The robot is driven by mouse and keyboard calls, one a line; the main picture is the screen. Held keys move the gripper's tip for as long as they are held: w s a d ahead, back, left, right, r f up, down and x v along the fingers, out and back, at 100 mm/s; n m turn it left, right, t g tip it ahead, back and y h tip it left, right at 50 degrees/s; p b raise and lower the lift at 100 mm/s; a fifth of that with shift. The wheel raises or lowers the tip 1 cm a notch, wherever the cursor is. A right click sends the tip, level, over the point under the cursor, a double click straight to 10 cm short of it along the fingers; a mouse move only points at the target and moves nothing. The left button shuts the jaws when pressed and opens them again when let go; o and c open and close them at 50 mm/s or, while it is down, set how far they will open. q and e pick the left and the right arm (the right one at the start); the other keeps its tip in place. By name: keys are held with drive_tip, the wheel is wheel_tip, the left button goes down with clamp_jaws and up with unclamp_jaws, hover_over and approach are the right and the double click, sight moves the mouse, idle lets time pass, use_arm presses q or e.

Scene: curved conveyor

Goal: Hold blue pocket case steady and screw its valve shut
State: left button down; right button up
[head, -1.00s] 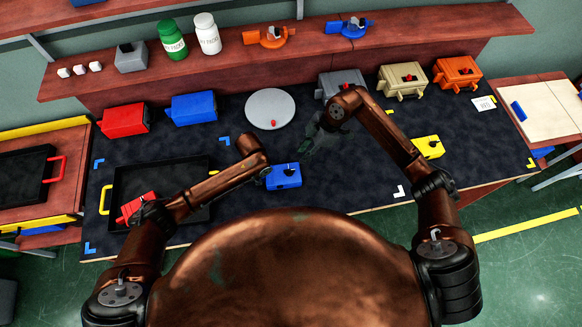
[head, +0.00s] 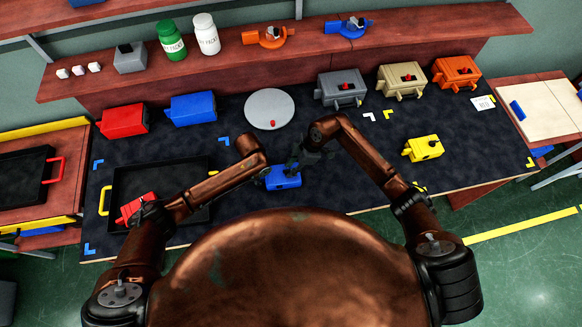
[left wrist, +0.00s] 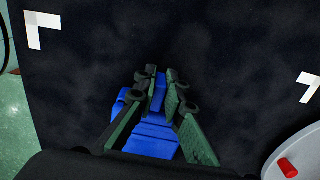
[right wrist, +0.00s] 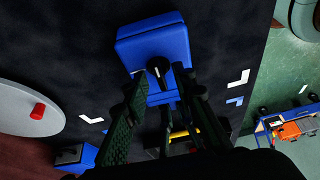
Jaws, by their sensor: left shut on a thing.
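The blue pocket case (head: 286,181) sits on the dark mat near the front middle of the table. My left gripper (left wrist: 158,92) is shut on the blue pocket case, which shows between and beyond its fingers in the left wrist view (left wrist: 150,136). The black valve (right wrist: 158,68) stands on the case's face in the right wrist view. My right gripper (right wrist: 163,82) is open, its two fingertips spread on either side of the valve; contact cannot be told. In the head view my right gripper (head: 298,160) is over the case and hides the valve.
A black tray (head: 122,188) with a red case (head: 138,208) lies at left. A yellow case (head: 423,148) stands at right. A round grey plate (head: 268,105) and larger red and blue boxes (head: 193,108) are behind.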

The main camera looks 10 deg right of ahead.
clamp_jaws()
idle(0.3)
drive_tip(key=shift+w+n, duration=0.1)
drive_tip(key=shift+n, duration=0.3)
drive_tip(key=shift+w+n+g, duration=0.1)
drive_tip(key=shift+n+g, duration=0.4)
drive_tip(key=shift+n, duration=0.5)
drive_tip(key=n, duration=0.2)
drive_tip(key=n+g+h, duration=0.1)
drive_tip(key=n, duration=0.1)
drive_tip(key=shift+w+a+r+n+g, duration=0.1)
drive_tip(key=shift+w+a+n+g, duration=0.1)
drive_tip(key=shift+n+g, duration=0.1)
drive_tip(key=n, duration=0.2)
drive_tip(key=n+g+h, duration=0.1)
drive_tip(key=n, duration=0.2)
drive_tip(key=shift+w+a+h, duration=0.1)
drive_tip(key=shift+a+h, duration=0.1)
drive_tip(key=shift+h, duration=0.1)
drive_tip(key=n+h, duration=0.1)
drive_tip(key=n, duration=0.1)
drive_tip(key=n+g, duration=0.1)
drive_tip(key=n, duration=0.2)
drive_tip(key=shift+a+h, duration=0.15)
drive_tip(key=shift+h, duration=0.25)
drive_tip(key=shift+n, duration=0.4)
